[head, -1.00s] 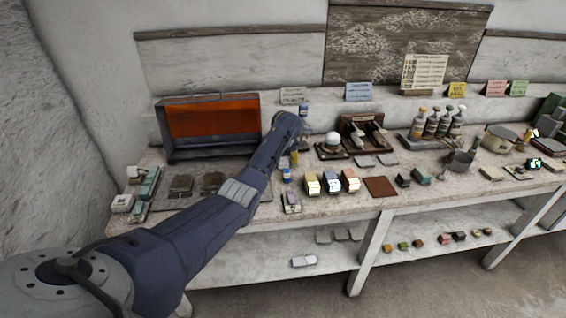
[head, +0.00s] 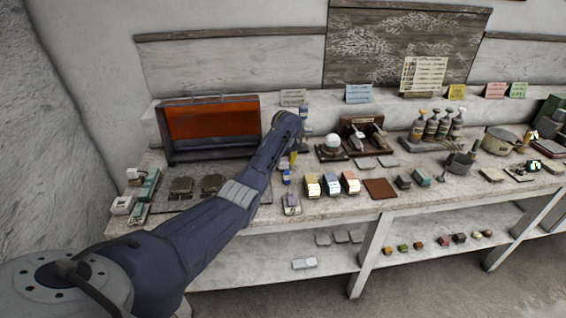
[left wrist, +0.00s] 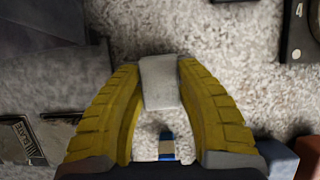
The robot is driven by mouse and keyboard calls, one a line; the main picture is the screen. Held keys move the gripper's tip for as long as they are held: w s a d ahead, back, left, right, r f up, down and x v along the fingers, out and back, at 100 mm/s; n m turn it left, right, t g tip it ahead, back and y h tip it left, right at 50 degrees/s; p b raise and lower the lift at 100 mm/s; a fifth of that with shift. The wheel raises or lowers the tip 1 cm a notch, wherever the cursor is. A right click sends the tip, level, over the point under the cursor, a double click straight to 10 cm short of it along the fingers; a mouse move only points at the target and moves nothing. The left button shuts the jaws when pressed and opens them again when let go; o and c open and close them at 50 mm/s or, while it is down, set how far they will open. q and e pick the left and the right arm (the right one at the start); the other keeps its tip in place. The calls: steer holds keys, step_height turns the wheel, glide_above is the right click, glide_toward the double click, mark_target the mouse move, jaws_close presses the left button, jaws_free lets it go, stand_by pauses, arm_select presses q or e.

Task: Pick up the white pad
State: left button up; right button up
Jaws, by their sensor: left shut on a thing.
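The white pad (left wrist: 160,84) is a small pale block in the left wrist view. It sits between the tips of the two yellow ribbed fingers of my left gripper (left wrist: 160,70), which are shut on it from both sides. Speckled stone worktop shows around and behind the pad; I cannot tell whether the pad touches it. In the head view my left gripper (head: 293,160) points down over the worktop, with a little yellow of its fingers showing. The pad cannot be made out there. My right gripper is not in view.
A blue-and-white item (left wrist: 166,145) shows between the fingers, nearer the palm. An orange-backed open case (head: 212,125) stands to the left. A white sphere on a dark base (head: 333,141) and several small boxes (head: 331,184) stand to the right. A brown square (head: 380,188) lies near the front edge.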

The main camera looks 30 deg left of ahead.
arm_select(q)
step_height(320, 180, up, 19)
stand_by(0.5)
steer(key=shift+r, duration=0.1)
steer(key=o, duration=0.4)
steer(key=c, duration=0.5)
steer(key=o, duration=0.5)
steer(key=c, duration=0.6)
